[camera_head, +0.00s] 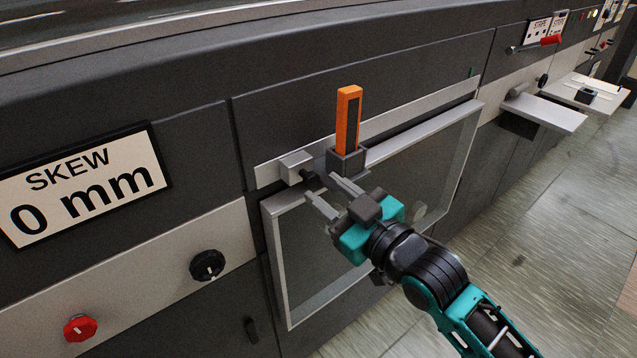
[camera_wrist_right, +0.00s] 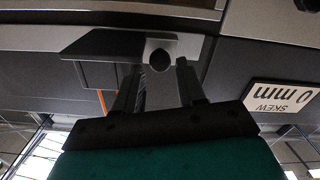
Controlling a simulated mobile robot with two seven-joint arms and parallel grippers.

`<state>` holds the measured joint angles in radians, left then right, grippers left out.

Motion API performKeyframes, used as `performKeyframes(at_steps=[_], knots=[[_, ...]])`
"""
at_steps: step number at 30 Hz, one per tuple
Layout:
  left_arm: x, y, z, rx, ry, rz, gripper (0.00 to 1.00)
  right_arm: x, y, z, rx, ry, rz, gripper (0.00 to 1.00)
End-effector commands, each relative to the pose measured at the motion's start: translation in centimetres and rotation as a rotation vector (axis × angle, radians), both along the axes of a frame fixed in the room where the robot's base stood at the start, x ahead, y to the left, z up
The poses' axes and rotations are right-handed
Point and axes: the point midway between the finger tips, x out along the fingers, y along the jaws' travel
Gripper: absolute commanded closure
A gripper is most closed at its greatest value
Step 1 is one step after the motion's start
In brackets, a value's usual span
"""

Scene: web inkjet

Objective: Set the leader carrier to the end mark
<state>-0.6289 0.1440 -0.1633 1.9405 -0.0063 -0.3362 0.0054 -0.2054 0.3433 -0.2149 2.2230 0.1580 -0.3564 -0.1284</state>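The leader carrier (camera_head: 345,164) is a dark grey block with an upright orange post (camera_head: 348,118). It sits near the left end of a pale horizontal rail (camera_head: 410,116). A small green mark (camera_head: 472,72) is at the rail's right end; I take it as the end mark. My right gripper (camera_head: 325,193) is open, its fingers just in front of the carrier's lower left side. In the wrist view the right gripper (camera_wrist_right: 157,82) has its fingers apart, with a dark round knob (camera_wrist_right: 158,57) just beyond the gap. Contact cannot be told. My left gripper is not in view.
A light block (camera_head: 295,166) is at the rail's left end. A framed glass window (camera_head: 287,262) lies below the rail. Left are a "SKEW 0 mm" sign (camera_head: 84,184), a black knob (camera_head: 207,265) and a red button (camera_head: 80,327). A shelf (camera_head: 545,112) juts out farther right.

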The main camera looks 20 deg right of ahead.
Motion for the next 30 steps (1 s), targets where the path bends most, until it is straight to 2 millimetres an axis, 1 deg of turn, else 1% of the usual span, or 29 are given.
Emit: performKeyframes(at_steps=[1,3,7,12,18,20,30], knots=[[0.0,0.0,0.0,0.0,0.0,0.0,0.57,0.7,0.3,0.2,0.001,-0.004,0.0,0.61],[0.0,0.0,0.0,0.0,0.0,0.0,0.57,1.5,0.5,0.1,0.002,-0.003,0.0,0.61],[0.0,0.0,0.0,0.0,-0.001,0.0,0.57,2.4,0.9,0.1,0.001,-0.002,0.001,0.61],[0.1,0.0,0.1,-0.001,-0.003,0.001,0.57,2.8,1.0,0.0,0.001,0.0,0.0,0.61],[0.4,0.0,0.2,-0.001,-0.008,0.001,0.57,2.8,1.0,0.0,0.001,0.0,0.0,0.61],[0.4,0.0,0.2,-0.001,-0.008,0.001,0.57,2.8,1.0,0.0,0.001,0.0,0.0,0.65],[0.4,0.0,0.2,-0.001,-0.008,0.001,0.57,2.7,1.0,0.0,0.0,0.0,0.0,0.98]])
